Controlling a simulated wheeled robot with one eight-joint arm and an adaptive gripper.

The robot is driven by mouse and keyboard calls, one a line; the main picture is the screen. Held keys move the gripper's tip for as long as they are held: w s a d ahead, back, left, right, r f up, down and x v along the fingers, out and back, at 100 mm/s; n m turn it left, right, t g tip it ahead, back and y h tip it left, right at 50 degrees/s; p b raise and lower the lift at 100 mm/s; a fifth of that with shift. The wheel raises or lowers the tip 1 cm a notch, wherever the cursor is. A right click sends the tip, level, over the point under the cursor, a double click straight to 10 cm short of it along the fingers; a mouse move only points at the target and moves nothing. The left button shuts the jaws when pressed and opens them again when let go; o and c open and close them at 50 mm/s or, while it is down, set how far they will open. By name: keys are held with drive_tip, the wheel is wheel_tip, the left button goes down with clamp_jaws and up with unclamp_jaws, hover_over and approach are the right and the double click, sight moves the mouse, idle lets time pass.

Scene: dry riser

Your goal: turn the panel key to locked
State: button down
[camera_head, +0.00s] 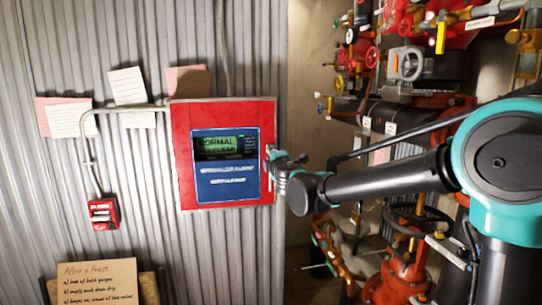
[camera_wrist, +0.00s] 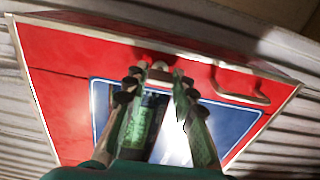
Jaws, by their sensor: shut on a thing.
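The red alarm panel (camera_head: 222,108) hangs on the corrugated wall, with a blue face and a lit green screen (camera_head: 215,144) reading "NORMAL" and a second, less clear line. My gripper (camera_head: 272,153) is at the panel's right edge. In the wrist view my gripper (camera_wrist: 158,78) has its fingertips close together at the red panel front (camera_wrist: 75,95), shut on the panel key. A small pale bit of the key (camera_wrist: 159,66) shows between the tips. The rest of it is hidden, so I cannot tell its turn angle.
A metal handle (camera_wrist: 245,84) stands out from the panel beside my fingers. A small red call box (camera_head: 103,213) hangs lower left, with paper notes (camera_head: 128,87) above. A recess with red valves (camera_head: 405,65) and pipes lies right, around my arm.

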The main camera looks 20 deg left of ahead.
drive_tip(key=c, duration=1.2)
unclamp_jaws()
drive_tip(key=v, duration=1.2)
drive_tip(key=shift+f, duration=0.1)
